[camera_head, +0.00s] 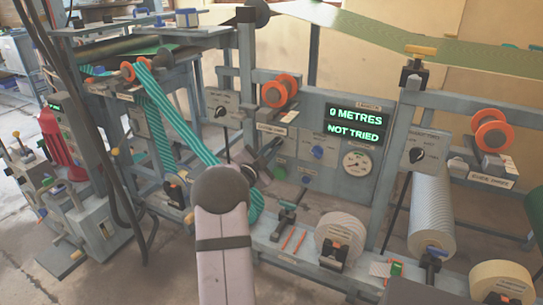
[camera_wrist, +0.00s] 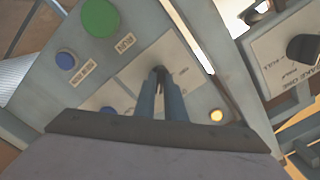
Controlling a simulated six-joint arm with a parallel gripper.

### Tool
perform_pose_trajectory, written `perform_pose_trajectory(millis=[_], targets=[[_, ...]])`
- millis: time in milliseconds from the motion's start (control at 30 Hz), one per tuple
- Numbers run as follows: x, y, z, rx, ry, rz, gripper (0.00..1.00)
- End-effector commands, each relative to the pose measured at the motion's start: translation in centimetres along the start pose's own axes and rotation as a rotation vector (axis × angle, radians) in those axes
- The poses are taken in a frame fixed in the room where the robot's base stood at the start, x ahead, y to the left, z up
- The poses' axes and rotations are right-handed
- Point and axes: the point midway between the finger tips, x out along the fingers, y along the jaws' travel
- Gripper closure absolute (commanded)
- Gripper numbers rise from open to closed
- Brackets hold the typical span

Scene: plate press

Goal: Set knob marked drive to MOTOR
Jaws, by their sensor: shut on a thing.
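In the wrist view my gripper (camera_wrist: 161,78) points at a pale plate on the grey control panel. Its two blue-grey fingers are close together on a small dark knob (camera_wrist: 159,71), mostly hidden between the fingertips. I cannot read a drive or MOTOR marking on the plate, nor tell which way the knob points. In the head view my gripper (camera_head: 266,155) is at the left part of the control panel (camera_head: 335,186), and my arm hides the knob there.
A green button (camera_wrist: 100,17), a blue button (camera_wrist: 66,61) and a lit amber lamp (camera_wrist: 216,115) surround the plate. Another black knob (camera_wrist: 303,49) is at the right. In the head view, the display (camera_head: 354,125) reads 0 METRES, NOT TRIED. Teal striped webbing (camera_head: 181,122) hangs left of my arm.

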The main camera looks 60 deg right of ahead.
Motion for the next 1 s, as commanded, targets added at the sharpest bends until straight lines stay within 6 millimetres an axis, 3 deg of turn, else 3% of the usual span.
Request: perform_pose_trajectory(millis=[400,967,1000], targets=[[-0.03,0.09,0.16,0.216,-0.001,0.001,1.0],[-0.02,0.0,0.03,0.249,-0.001,0.002,1.0],[-0.02,0.0,0.03,0.249,-0.001,0.002,0.83]])
